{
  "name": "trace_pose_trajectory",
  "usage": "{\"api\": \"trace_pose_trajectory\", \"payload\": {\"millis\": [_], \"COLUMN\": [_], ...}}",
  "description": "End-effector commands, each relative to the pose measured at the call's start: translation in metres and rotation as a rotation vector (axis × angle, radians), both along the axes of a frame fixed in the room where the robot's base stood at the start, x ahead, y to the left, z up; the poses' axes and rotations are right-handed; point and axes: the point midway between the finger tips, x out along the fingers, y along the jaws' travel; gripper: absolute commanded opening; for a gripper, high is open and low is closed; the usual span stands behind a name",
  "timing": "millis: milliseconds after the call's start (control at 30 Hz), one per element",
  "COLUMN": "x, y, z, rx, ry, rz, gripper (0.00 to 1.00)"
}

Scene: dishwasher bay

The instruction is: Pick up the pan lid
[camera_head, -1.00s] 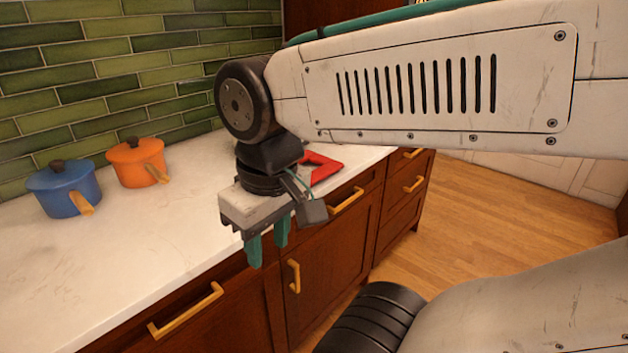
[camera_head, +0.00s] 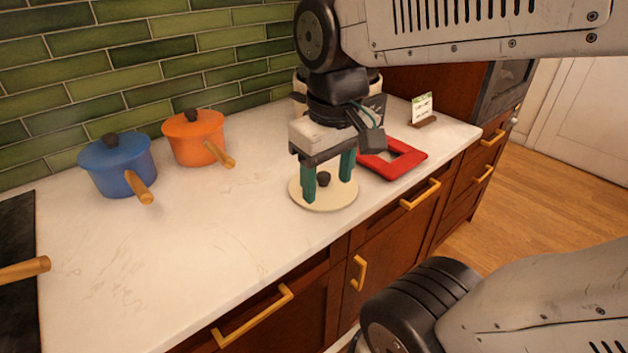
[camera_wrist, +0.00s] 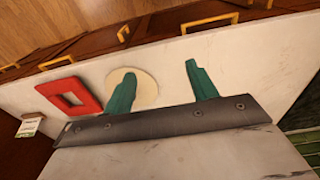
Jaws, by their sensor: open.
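The pan lid (camera_head: 332,202) is a round cream disc with a dark knob (camera_head: 323,179), lying flat on the white counter near its front edge. My gripper (camera_head: 327,188) is open and points down over the lid, its two green fingers appearing on either side of the knob in the head view. In the wrist view the lid (camera_wrist: 147,88) lies behind the left finger of my gripper (camera_wrist: 158,62), and its knob is not visible there. I cannot tell whether the fingertips touch the lid.
A red square frame (camera_head: 408,163) lies right of the lid. A blue pot (camera_head: 118,168) and an orange pot (camera_head: 194,140) stand to the left near the green tiles. A small sign (camera_head: 422,108) stands at the far right. The counter between lid and pots is clear.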

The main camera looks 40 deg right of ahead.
Motion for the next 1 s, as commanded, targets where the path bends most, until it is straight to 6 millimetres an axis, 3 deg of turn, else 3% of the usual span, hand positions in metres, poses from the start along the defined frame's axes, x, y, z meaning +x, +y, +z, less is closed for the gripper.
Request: {"api": "trace_pose_trajectory", "payload": {"millis": [200, 433, 633, 1000], "x": [0.08, 0.143, 0.164, 0.163], "y": [-0.038, -0.087, -0.11, -0.119], "z": [-0.012, -0.044, -0.063, -0.103], "rx": [-0.016, -0.011, -0.004, -0.002], "ry": [0.095, 0.169, 0.195, 0.2], "rz": [0.091, 0.175, 0.209, 0.211], "gripper": [0.58, 0.58, 0.58, 0.58]}}
